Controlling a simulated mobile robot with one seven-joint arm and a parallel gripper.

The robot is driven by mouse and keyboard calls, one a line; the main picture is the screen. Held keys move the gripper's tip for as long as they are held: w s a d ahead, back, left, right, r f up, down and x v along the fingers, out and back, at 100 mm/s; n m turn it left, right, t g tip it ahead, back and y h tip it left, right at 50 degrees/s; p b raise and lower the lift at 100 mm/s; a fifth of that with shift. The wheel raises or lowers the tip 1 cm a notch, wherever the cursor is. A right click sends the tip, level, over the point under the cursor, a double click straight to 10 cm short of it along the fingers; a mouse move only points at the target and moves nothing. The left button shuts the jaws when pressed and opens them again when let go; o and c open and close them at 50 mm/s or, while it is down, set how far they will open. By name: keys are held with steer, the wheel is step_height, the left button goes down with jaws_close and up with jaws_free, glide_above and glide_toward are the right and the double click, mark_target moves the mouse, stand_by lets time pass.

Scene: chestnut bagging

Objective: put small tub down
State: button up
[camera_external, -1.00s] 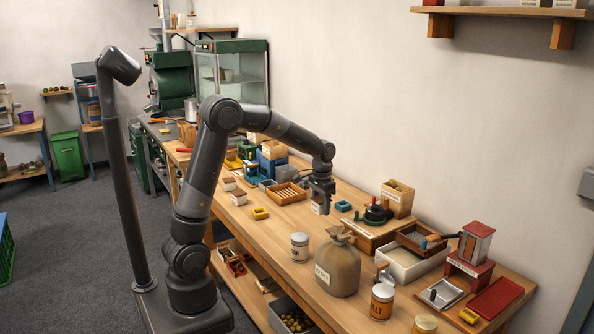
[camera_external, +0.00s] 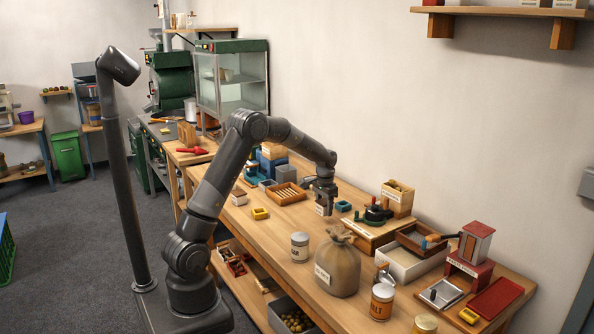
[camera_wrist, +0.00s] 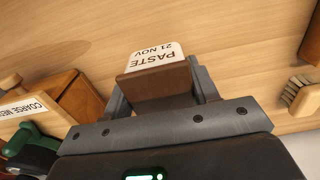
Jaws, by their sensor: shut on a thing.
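My gripper (camera_external: 320,200) is shut on a small tub with a white body and a brown lid. In the wrist view the tub's lid (camera_wrist: 157,82) sits between the two fingers, and its white label (camera_wrist: 155,58) reads "PASTE 21 NOV". In the external view the gripper hangs over the middle of the workbench (camera_external: 275,232), and the tub shows as a small pale patch (camera_external: 319,209) below the fingers. I cannot tell whether its base touches the wood. A similar small tub (camera_external: 239,198) stands at the bench's near left.
A slatted wooden tray (camera_external: 286,192) lies to the left, and a teal tray (camera_external: 343,206) just right. A yellow tray (camera_external: 260,213) and a sack (camera_external: 338,265) are nearer. In the wrist view a brush (camera_wrist: 297,92) lies at right. Bare wood surrounds the tub.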

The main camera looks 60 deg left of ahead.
mark_target(324, 215)
steer(key=shift+f, duration=2.05)
steer(key=o, duration=1.1)
steer(key=shift+f, duration=0.15)
